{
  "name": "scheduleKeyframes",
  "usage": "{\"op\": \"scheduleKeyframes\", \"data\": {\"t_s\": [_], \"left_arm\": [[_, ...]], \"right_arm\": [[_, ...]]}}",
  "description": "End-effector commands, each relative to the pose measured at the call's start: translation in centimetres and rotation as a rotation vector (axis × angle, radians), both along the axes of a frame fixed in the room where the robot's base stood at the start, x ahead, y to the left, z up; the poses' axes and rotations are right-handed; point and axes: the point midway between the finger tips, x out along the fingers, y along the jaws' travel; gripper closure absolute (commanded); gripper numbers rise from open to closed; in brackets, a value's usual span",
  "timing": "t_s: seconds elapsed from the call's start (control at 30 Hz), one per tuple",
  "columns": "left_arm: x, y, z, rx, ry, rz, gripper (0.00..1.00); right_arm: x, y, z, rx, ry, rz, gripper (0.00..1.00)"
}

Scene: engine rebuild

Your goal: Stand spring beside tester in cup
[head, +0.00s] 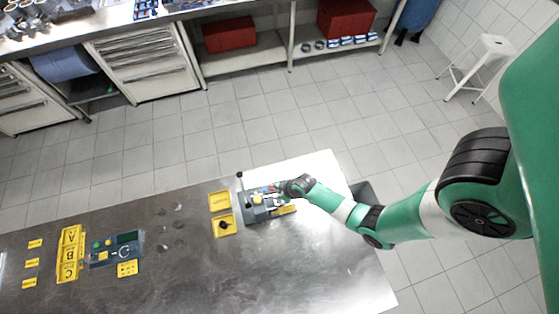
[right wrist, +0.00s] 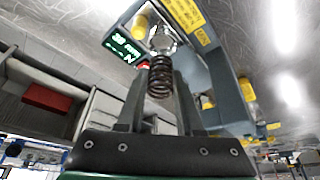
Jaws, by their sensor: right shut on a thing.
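The spring (right wrist: 160,78) is a dark coil that shows upright in the right wrist view. My right gripper (right wrist: 160,95) is shut on it, with one finger at each side. The tester (head: 258,207) is a blue-grey device with a lever at the right part of the steel table; in the right wrist view its frame (right wrist: 218,70) and lit green display (right wrist: 122,47) stand close behind the spring. A pale metal knob-like part shows just above the spring; I cannot tell whether they touch. In the head view my right gripper (head: 277,188) is small at the tester. I cannot make out the cup for certain.
Two yellow trays stand left of the tester: an upper one (head: 219,201) and a lower one (head: 232,231) holding a dark thing. Several small round pieces lie further left. A yellow A-B-C holder (head: 69,254) and a second device (head: 103,257) stand at the left. The front right table is clear.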

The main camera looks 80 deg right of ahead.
Motion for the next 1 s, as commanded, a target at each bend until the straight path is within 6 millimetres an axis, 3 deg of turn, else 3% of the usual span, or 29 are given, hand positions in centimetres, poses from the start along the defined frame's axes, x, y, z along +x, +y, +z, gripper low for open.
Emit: {"op": "scheduleKeyframes", "data": {"t_s": [0.03, 0.3, 0.77, 0.8, 1.0], "left_arm": [[0.0, 0.0, -1.2, 0.000, 0.001, 0.000, 0.34], [0.0, 0.0, -3.1, 0.000, 0.001, 0.000, 0.34], [0.0, 0.0, -3.6, 0.000, 0.001, 0.000, 0.34], [0.0, 0.0, -3.6, 0.000, 0.001, 0.000, 0.34], [0.0, 0.0, -3.6, 0.000, 0.001, 0.000, 0.34]], "right_arm": [[0.0, 0.0, -1.1, 0.000, 0.000, 0.000, 1.00], [0.0, 0.0, -3.2, 0.000, 0.000, 0.000, 1.00], [0.0, 0.0, -3.8, 0.000, 0.000, 0.000, 1.00], [0.0, 0.0, -3.8, 0.000, 0.000, 0.000, 0.63], [0.0, 0.0, -3.8, 0.000, 0.000, 0.000, 0.30]]}}
